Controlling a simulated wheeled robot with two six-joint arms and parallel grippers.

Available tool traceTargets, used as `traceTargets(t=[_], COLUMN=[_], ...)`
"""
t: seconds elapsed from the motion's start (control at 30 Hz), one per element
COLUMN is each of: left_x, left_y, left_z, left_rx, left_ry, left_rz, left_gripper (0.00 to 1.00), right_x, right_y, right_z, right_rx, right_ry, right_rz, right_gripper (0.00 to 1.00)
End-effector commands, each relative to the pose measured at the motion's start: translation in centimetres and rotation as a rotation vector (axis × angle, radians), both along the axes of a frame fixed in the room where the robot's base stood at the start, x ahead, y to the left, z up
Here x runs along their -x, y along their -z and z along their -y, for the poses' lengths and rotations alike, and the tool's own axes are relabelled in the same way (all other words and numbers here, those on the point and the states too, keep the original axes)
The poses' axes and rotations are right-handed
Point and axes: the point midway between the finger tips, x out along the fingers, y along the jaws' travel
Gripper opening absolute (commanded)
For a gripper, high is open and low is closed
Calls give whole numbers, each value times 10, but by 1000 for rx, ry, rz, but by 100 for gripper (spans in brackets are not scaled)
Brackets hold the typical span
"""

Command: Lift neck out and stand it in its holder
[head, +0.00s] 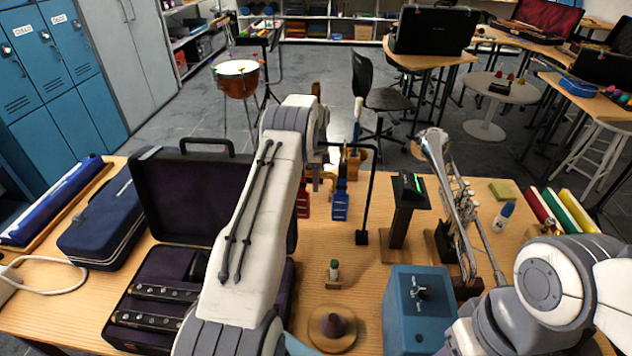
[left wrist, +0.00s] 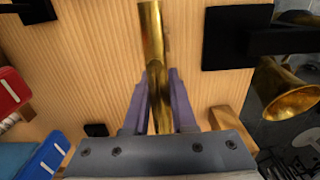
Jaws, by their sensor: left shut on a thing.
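My left gripper (left wrist: 160,88) is shut on a brass neck tube (left wrist: 152,40), whose shaft runs up between the two purple fingers in the left wrist view. In the head view my left arm reaches across the middle of the table, and the left gripper (head: 316,172) is partly hidden by the arm, near a black hooked stand (head: 362,237). The open case (head: 205,185) lies at left, partly behind my arm. I cannot tell which thing is the neck's holder. My right gripper is out of view; only my right arm shows at the lower right.
Red (head: 303,203) and blue (head: 341,203) bottle-like items stand near the left gripper. A silver trumpet (head: 440,160), a blue box with a knob (head: 420,318) and a black post (head: 400,225) stand right of centre.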

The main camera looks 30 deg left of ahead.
Motion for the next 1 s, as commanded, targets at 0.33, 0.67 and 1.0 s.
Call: traceTargets(t=[0.33, 0.67, 1.0], left_x=[0, 0, 0], left_y=[0, 4, 7], left_z=[0, 0, 0], left_rx=[0, 0, 0], left_ry=[0, 0, 0], left_rz=[1, 1, 1], left_gripper=[0, 0, 0], right_x=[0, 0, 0], right_y=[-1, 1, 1], right_z=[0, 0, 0], right_rx=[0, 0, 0], right_ry=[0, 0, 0], right_rz=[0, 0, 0], right_gripper=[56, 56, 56])
